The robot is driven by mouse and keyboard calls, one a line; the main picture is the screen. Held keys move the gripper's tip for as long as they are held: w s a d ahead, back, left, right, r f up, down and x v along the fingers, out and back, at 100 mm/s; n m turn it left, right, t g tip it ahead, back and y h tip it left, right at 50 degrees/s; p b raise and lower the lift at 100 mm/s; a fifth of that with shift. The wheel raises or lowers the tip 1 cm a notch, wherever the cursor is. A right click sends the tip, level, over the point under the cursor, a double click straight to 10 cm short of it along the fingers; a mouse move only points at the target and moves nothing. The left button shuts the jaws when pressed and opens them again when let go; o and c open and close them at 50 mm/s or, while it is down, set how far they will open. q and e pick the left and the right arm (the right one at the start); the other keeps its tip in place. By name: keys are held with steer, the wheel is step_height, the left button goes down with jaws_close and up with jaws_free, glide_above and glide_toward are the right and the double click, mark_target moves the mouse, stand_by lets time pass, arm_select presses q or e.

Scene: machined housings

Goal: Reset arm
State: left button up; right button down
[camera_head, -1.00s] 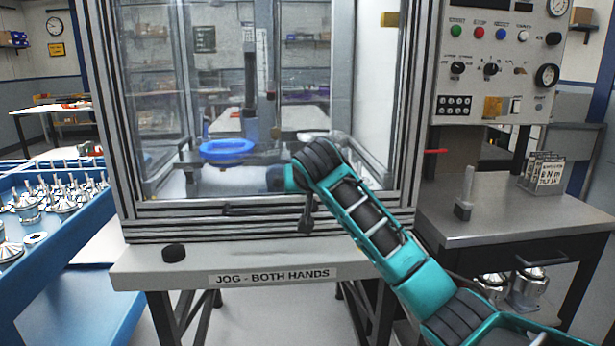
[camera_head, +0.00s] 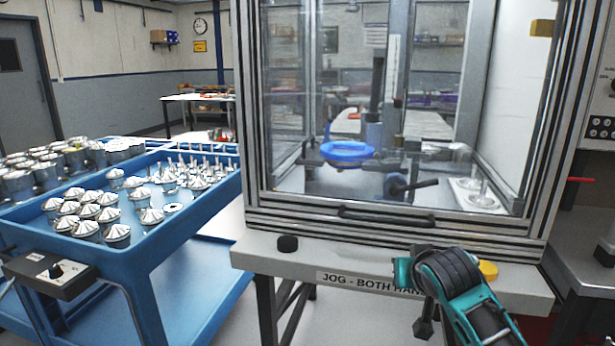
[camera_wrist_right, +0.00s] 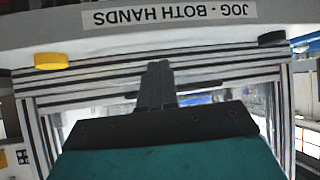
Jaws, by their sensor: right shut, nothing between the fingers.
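My right arm comes in from the lower right of the head view. Its dark gripper (camera_head: 424,322) hangs low in front of the bench edge and hides the end of the "JOG - BOTH HANDS" label (camera_head: 345,282). In the right wrist view the narrow dark fingers (camera_wrist_right: 156,82) are together with nothing between them. The label (camera_wrist_right: 170,13) shows upside down there. My left gripper is not in view.
A framed machine enclosure (camera_head: 400,220) with a blue ring (camera_head: 347,151) inside stands on the bench. Black (camera_head: 287,243) and yellow (camera_head: 488,270) buttons sit on the bench edge. A blue cart (camera_head: 150,245) with several metal housings stands at left.

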steer(key=s+a+f+n+y+p, duration=0.1)
steer(key=s+a+f+n+y, duration=0.15)
steer(key=s+f, duration=1.4)
steer(key=s, duration=0.4)
steer(key=s+f+p, duration=0.1)
steer(key=s+f, duration=0.3)
steer(key=s, duration=0.4)
steer(key=shift+a+f+n, duration=0.15)
steer(key=shift+a+n, duration=0.05)
steer(key=shift+n, duration=0.15)
